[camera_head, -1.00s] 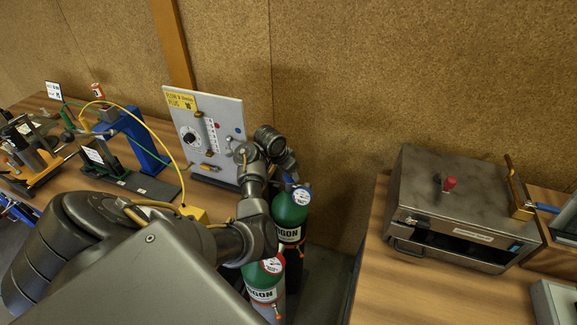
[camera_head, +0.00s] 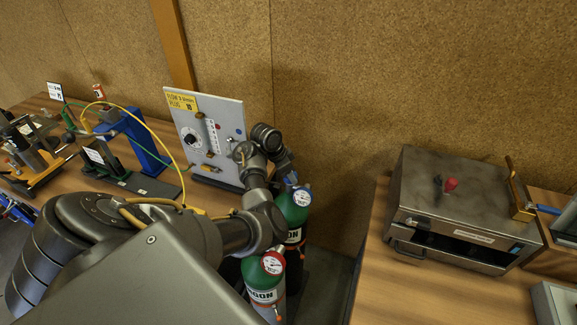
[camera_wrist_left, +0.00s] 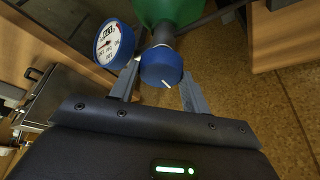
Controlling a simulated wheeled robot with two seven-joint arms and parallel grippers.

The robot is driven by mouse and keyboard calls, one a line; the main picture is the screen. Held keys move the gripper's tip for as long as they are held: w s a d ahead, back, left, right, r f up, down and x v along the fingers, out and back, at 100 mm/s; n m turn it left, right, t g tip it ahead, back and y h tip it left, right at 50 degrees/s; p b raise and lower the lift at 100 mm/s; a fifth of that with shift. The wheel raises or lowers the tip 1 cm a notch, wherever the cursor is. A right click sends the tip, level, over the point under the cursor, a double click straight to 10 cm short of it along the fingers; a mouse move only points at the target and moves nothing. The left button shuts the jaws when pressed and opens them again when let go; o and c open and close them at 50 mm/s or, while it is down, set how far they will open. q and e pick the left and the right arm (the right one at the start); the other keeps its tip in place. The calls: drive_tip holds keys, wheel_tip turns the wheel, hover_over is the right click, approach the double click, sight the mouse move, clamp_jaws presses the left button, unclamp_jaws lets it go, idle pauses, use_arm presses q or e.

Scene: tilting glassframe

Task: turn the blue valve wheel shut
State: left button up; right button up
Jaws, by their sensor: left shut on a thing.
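The blue valve wheel (camera_wrist_left: 161,67), with a white mark on its rim, sits on the neck of a green gas cylinder (camera_head: 293,209). The cylinder's green body also shows in the left wrist view (camera_wrist_left: 165,10). A blue-rimmed gauge (camera_wrist_left: 114,45) is beside the wheel; it also shows in the head view (camera_head: 302,197). My left gripper (camera_wrist_left: 160,88) is shut on the wheel, one finger on each side. In the head view my left gripper (camera_head: 290,179) is at the cylinder top, and its fingers and the wheel are mostly hidden. My right gripper is not in view.
A second green cylinder (camera_head: 262,277) with a red-rimmed gauge stands in front. A white flow panel (camera_head: 222,112) stands behind my left arm. A metal oven-like box (camera_head: 460,190) is on the right bench. A cork wall (camera_head: 350,80) is behind.

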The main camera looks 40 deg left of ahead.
use_arm(q)
drive_tip(key=o, duration=1)
drive_tip(key=shift+s, duration=0.1)
drive_tip(key=shift+r, duration=0.25)
drive_tip(key=v, duration=0.7)
drive_tip(key=shift+s+a, duration=0.1)
